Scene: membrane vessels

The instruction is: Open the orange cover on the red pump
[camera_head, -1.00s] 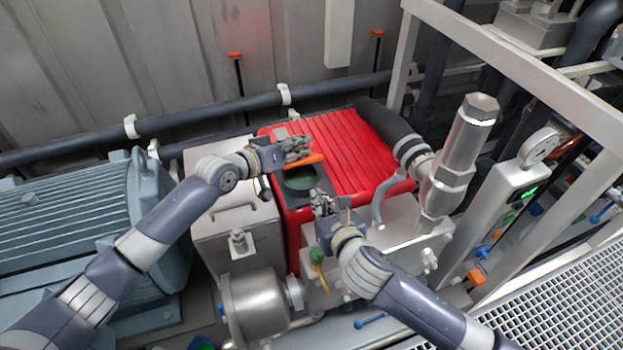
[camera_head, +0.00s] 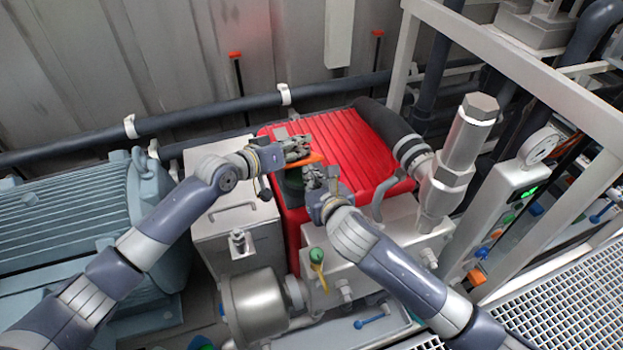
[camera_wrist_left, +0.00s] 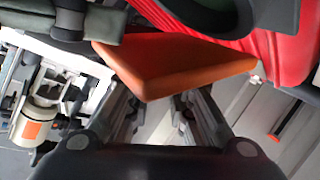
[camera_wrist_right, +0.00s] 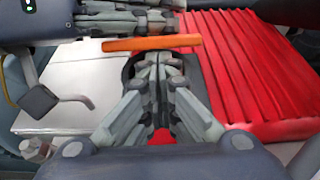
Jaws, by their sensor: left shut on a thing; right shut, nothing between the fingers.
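The red pump (camera_head: 345,140) has a ribbed top and stands in the middle of the head view. My left gripper (camera_head: 300,147) is shut on the cover, which also shows in the left wrist view (camera_wrist_left: 170,65). My right gripper (camera_head: 314,173) is shut and empty, close to the cover's near side. In the right wrist view the cover (camera_wrist_right: 137,43) is seen edge-on beyond my fingers, which hide part of the opening.
A grey metal box (camera_head: 235,200) stands left of the pump, with a blue-grey ribbed motor (camera_head: 80,225) beyond it. A metal valve column (camera_head: 460,155) and a white frame (camera_head: 530,75) stand on the right. A green-and-yellow valve (camera_head: 317,258) is in front.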

